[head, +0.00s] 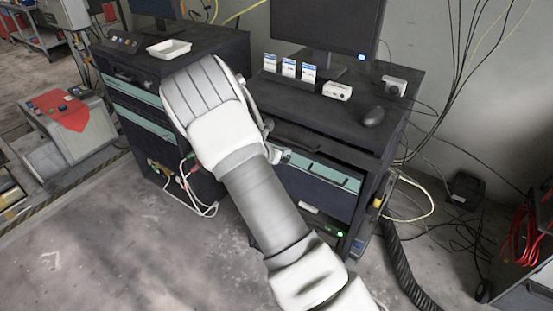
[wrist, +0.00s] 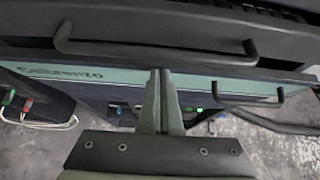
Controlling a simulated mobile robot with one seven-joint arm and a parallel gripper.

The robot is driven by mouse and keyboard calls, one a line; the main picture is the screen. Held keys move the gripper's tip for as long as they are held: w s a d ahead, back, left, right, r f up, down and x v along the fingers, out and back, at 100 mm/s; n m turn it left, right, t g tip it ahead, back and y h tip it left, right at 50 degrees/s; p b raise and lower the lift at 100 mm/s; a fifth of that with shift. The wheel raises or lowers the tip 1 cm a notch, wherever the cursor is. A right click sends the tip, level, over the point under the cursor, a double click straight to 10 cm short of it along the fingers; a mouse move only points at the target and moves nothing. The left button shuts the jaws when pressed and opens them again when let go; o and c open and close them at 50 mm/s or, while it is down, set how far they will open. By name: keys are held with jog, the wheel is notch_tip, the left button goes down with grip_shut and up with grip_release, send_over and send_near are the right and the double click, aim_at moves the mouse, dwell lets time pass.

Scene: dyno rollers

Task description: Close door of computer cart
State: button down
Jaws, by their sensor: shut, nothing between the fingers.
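The computer cart (head: 400,90) is a dark cabinet on the right, with a monitor on top. Its front carries a teal-striped panel with a dark handle (head: 318,172). In the wrist view the teal strip (wrist: 200,84) spans the picture, with one black handle (wrist: 155,50) above it and another handle (wrist: 255,98) at its right. Whether the door stands open, and how far, is unclear. My gripper (wrist: 163,74) is shut and empty, its fingertips overlapping the teal strip in the picture; I cannot tell contact. In the head view my arm mostly hides the gripper and part of the cart front.
A second dark cabinet (head: 120,58) with teal drawers stands at left, with cables hanging in front. Cables and a black hose (head: 405,265) lie right of the cart. A red-and-black unit (head: 530,250) stands far right. The floor (head: 110,235) at front left is clear.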

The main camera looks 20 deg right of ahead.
jog(key=shift+w+d+r, duration=0.2)
jog(key=shift+w+d, duration=0.3)
jog(key=shift+d, duration=0.1)
jog(key=shift+a, duration=0.1)
